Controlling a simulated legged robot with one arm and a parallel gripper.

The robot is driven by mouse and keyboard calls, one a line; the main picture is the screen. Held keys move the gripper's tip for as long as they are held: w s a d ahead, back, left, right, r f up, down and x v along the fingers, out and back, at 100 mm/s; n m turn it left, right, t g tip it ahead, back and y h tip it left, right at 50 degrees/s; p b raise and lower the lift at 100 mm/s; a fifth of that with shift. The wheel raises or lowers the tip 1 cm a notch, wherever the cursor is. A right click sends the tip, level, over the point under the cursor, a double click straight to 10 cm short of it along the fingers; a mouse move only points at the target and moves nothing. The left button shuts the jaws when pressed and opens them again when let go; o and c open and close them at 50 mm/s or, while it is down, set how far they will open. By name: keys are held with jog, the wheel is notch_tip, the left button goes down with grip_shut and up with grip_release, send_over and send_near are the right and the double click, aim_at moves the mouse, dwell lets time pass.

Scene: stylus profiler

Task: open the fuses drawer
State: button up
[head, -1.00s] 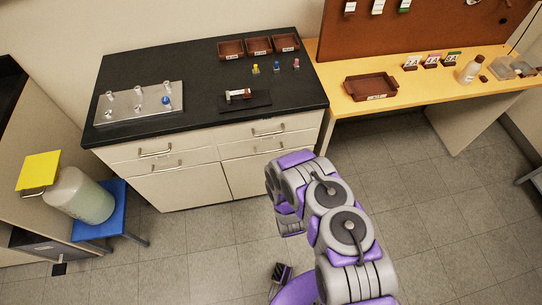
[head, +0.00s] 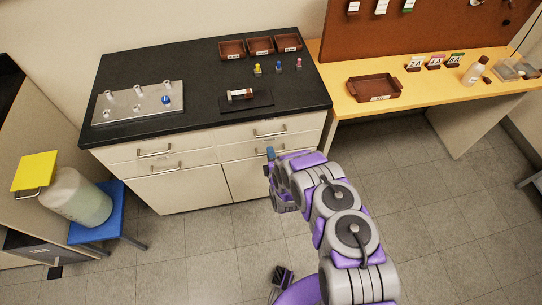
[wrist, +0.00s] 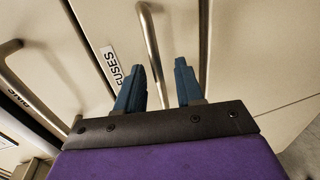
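The fuses drawer shows in the wrist view with a white label reading FUSES (wrist: 111,65) and a metal bar handle (wrist: 150,45). In the head view it appears to be the lower right drawer (head: 238,149) of the cream cabinet, and it is shut. My gripper (wrist: 161,75) is open with blue fingers. The fuses handle runs between the two fingers in the wrist view; I cannot tell whether either finger touches it. In the head view a blue fingertip shows at the drawer front, and my arm hides part of the cabinet's right side.
Another handle (wrist: 12,48) is at the left of the wrist view, and one more (wrist: 205,40) is to the right. The black counter (head: 205,85) overhangs the drawers. A blue stool (head: 95,232) with a jug (head: 75,197) stands left. The floor before the cabinet is clear.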

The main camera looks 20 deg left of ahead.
jog(key=shift+c, duration=0.8)
jog(key=shift+d, duration=0.2)
grip_shut()
jog(key=shift+s+f, duration=0.1)
jog(key=shift+s, duration=0.05)
